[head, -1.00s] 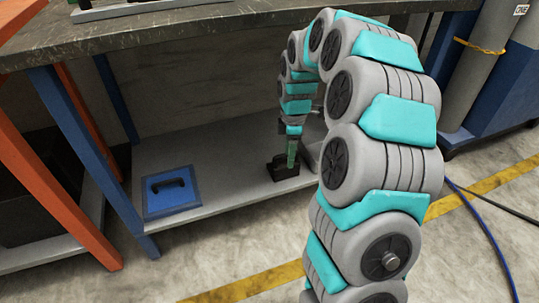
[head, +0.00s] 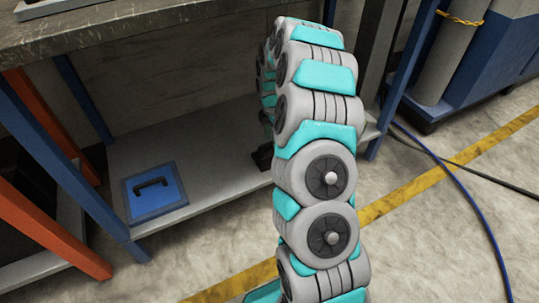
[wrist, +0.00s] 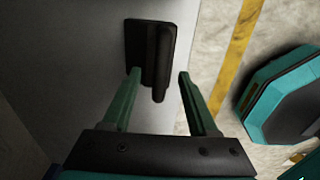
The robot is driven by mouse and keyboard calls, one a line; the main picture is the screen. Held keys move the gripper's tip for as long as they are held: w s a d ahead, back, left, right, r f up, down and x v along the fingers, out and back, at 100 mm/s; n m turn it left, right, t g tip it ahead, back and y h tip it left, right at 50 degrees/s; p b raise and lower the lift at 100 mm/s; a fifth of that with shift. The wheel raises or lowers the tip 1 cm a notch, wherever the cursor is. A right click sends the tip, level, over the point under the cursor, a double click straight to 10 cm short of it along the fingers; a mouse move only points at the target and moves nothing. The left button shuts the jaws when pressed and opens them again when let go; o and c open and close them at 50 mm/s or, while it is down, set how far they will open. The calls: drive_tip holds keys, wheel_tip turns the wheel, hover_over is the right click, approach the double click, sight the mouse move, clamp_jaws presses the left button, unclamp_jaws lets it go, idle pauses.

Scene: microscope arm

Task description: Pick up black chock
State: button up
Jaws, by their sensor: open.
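The black chock (wrist: 142,45) lies on the grey lower shelf, near its edge in the wrist view. It has a flat plate and a raised bar along its right side. In the head view only part of the chock (head: 262,157) shows at the left of my arm. My gripper (wrist: 160,73) is open, with its two green fingers apart. In the wrist view the bar's near end lies between the fingertips; I cannot tell whether they touch it.
The lower shelf (head: 215,150) sits under a workbench (head: 130,38) with blue legs. A blue square with a black handle (head: 154,190) lies on the shelf at left. Hoses (head: 480,235) and a yellow floor line (head: 400,200) are at right.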

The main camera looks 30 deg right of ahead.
sight(269, 149)
wheel_tip(269, 149, down, 3)
drive_tip(key=shift+s+f, duration=0.1)
clamp_jaws()
idle(0.5)
idle(0.9)
